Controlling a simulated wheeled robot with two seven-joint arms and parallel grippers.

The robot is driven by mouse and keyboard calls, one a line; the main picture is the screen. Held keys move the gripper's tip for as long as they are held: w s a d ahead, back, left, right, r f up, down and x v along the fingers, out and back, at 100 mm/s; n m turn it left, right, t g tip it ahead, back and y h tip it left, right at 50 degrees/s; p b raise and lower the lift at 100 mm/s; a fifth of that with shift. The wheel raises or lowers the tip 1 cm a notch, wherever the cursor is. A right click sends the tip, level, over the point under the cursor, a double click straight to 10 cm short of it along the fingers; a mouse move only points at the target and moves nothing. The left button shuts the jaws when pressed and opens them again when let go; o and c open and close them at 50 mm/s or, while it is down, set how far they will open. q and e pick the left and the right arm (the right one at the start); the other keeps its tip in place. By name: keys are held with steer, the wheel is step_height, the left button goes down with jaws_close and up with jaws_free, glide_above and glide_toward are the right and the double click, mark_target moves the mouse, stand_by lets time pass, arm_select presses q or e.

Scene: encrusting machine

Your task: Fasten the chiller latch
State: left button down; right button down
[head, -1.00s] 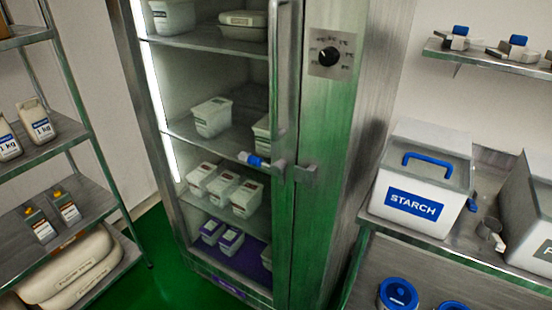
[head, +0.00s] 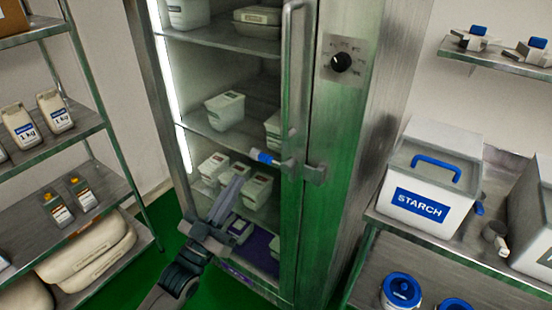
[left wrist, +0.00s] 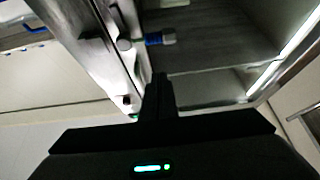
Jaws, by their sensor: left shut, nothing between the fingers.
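The chiller latch (head: 265,157) is a short metal lever with a blue grip, on the edge of the glass door of the chiller (head: 345,200). Its grip points left, away from the metal catch block (head: 315,173) on the frame to the right. In the left wrist view the blue latch grip (left wrist: 153,39) shows beyond my fingers. My left gripper (head: 238,170) is shut and empty, in front of the glass, below and left of the grip and apart from it. Its closed fingers also show in the left wrist view (left wrist: 160,80). My right gripper is not in view.
A long vertical door handle (head: 294,70) stands above the latch. White tubs (head: 225,110) sit on shelves behind the glass. A dial (head: 341,62) is on the frame. A storage rack (head: 85,130) stands left; a counter with a STARCH bin (head: 425,190) stands right.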

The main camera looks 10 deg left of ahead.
mark_target(258, 157)
arm_select(q)
steer(key=shift+d+r, duration=0.1)
steer(key=shift+r, duration=0.2)
steer(key=shift+r, duration=0.1)
steer(key=p+x, duration=0.5)
steer(key=x, duration=0.5)
steer(key=shift+w, duration=0.1)
step_height(258, 157, down, 2)
steer(key=shift+w+d+f+p, duration=0.15)
steer(key=shift+f+p, duration=0.05)
steer(key=shift+p, duration=0.15)
steer(key=shift+w+f, duration=0.1)
steer(key=shift+f, duration=0.75)
steer(key=shift+w+f, duration=0.1)
